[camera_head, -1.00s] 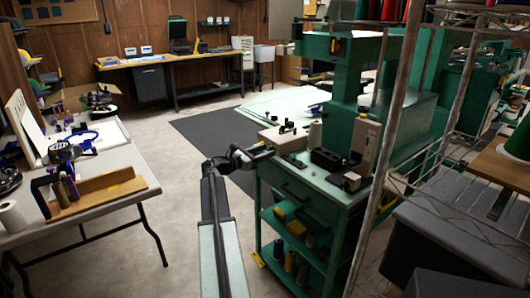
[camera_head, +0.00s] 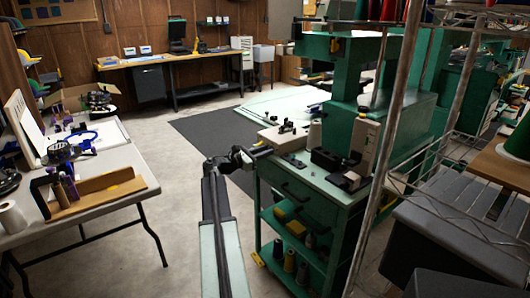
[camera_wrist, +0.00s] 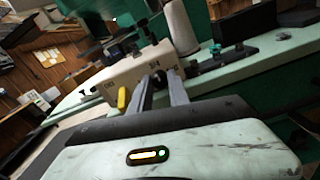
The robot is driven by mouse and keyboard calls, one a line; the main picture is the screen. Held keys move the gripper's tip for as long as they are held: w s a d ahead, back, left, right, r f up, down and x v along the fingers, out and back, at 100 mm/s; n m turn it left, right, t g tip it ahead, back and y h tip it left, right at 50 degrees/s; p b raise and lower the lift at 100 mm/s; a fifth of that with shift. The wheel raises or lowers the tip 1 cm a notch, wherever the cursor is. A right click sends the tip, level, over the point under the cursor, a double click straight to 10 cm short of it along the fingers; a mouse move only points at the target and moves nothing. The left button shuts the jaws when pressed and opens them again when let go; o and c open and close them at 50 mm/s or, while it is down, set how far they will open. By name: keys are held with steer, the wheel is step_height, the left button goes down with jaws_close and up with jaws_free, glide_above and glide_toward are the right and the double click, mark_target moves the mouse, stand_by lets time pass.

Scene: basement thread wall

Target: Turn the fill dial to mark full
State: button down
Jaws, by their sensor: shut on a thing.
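A beige box (camera_wrist: 140,72) with small dark markings on its front stands on the pale green bench top; it also shows in the head view (camera_head: 284,137). A yellow piece (camera_wrist: 123,97) sticks out from its front at the left. My gripper (camera_wrist: 160,84) reaches the box's front face, with its two grey fingers on either side of a dark knob-like part, apparently the dial. The fingers are shut on it and hide most of it. I cannot read the marks or the dial's pointer. In the head view my gripper (camera_head: 263,150) meets the box's near left side.
The green cart (camera_head: 305,215) with open shelves stands below the box. A white spool cone (camera_wrist: 180,27) and dark fittings (camera_wrist: 225,57) are behind and right. A wire rack (camera_head: 440,160) stands close on the right. Open floor (camera_head: 190,210) lies to the left, before a table (camera_head: 115,175).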

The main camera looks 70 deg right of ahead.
steer(key=m, duration=0.6)
steer(key=shift+a, duration=0.1)
stand_by(0.5)
steer(key=c, duration=1.2)
jaws_free()
steer(key=shift+c, duration=0.2)
